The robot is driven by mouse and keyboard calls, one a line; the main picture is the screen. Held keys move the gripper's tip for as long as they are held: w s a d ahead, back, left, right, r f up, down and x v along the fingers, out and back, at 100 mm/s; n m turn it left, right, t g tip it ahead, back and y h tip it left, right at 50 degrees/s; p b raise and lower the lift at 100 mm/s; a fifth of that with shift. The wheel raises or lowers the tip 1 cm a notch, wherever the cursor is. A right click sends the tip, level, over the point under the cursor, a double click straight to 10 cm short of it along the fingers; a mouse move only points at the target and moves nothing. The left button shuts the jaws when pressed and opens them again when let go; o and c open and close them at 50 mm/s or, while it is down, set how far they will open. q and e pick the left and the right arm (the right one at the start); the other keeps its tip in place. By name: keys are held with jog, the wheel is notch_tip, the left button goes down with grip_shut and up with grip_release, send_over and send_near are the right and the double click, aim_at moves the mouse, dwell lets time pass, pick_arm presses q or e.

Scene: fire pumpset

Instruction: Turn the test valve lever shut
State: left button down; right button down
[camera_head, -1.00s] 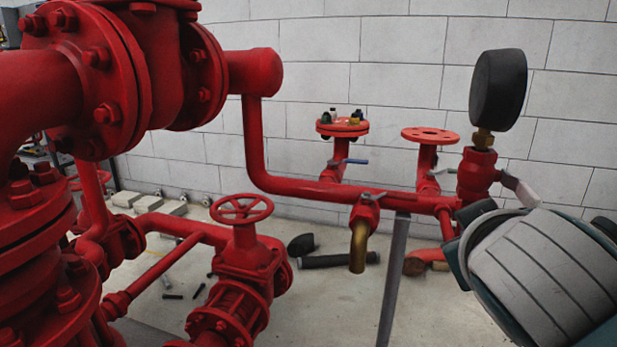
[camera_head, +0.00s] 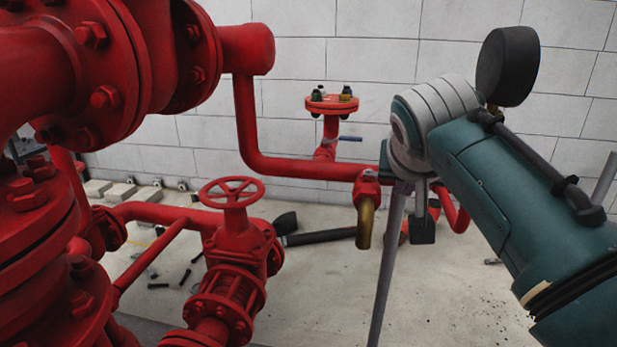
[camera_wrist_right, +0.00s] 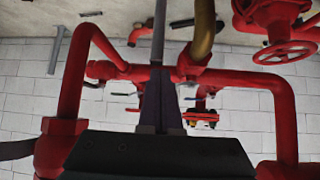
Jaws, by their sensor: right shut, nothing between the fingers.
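The brass-spouted valve (camera_head: 366,215) hangs from the red horizontal pipe (camera_head: 310,168), left of my right wrist in the head view. Its lever at the top is small and partly crowded by my wrist. The brass spout also shows in the right wrist view (camera_wrist_right: 203,32). I cannot tell which lever is the test valve's. My right gripper (camera_wrist_right: 160,105) is shut and empty, pointing at the pipework beside the brass spout. I cannot tell whether it touches anything. My wrist hides its fingers in the head view. My left gripper is out of view.
A black gauge (camera_head: 507,67) stands behind my right arm. A grey post (camera_head: 387,270) rises below the pipe, close to my wrist. A red handwheel valve (camera_head: 232,195) and large flanged pipes fill the left. Open floor lies at lower right.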

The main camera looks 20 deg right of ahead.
jog(key=w+d, duration=0.2)
jog(key=w, duration=0.1)
jog(key=shift+r+b, duration=0.15)
jog(key=shift+b, duration=0.2)
jog(key=shift+w+d+n+t+y+p, duration=0.35)
jog(key=shift+d+n+p, duration=0.2)
jog(key=shift+p, duration=0.2)
jog(key=shift+s, duration=0.15)
